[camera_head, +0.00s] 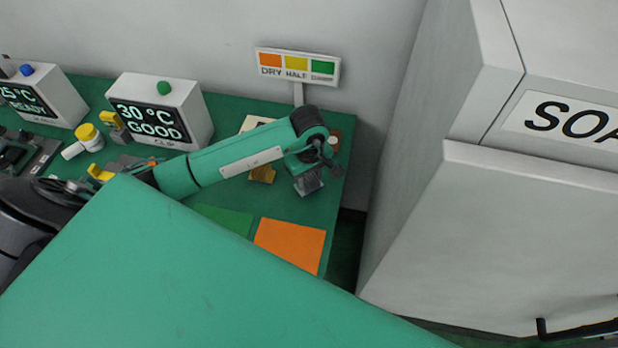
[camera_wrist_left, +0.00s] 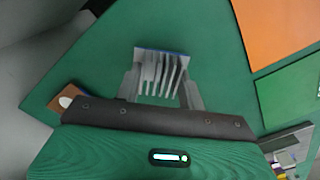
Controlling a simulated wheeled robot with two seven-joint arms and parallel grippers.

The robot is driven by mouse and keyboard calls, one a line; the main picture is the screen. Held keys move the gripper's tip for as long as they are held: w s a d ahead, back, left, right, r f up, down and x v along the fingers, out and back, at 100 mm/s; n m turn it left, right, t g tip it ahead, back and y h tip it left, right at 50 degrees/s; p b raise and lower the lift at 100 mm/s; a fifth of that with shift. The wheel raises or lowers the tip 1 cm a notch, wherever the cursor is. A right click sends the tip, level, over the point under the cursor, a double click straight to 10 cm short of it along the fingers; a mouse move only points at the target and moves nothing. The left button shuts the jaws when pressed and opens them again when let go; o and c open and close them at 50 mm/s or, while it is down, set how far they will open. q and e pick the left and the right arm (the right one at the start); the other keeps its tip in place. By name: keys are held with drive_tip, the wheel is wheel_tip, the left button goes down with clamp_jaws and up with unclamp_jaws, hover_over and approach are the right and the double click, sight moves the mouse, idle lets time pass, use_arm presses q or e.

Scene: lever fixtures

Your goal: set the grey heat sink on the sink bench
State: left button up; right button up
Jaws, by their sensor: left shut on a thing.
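The grey heat sink (camera_wrist_left: 160,75) shows in the left wrist view as a row of upright-looking fins with a thin blue edge. My left gripper (camera_wrist_left: 160,88) is shut on it, with a finger at each side. In the head view my left gripper (camera_head: 308,172) hangs over the right end of the green bench (camera_head: 338,180), with the heat sink (camera_head: 309,183) at its tip. The bench surface also shows around the heat sink in the wrist view (camera_wrist_left: 215,50). I cannot tell whether the heat sink touches the bench. My right gripper is not in view.
An orange mat (camera_head: 291,245) and a green mat (camera_head: 224,219) lie nearer. A DRY/HALF sign (camera_head: 297,66) stands behind. Two display boxes (camera_head: 160,112) (camera_head: 45,95) stand left. A large grey cabinet (camera_head: 500,235) is close on the right. A brown button block (camera_wrist_left: 66,101) sits nearby.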

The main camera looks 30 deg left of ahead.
sight(309, 179)
use_arm(q)
drive_tip(key=shift+f, duration=0.9)
drive_tip(key=o, duration=1)
drive_tip(key=shift+r, duration=0.25)
wheel_tip(309, 179, up, 10)
drive_tip(key=b, duration=0.3)
drive_tip(key=shift+r, duration=0.9)
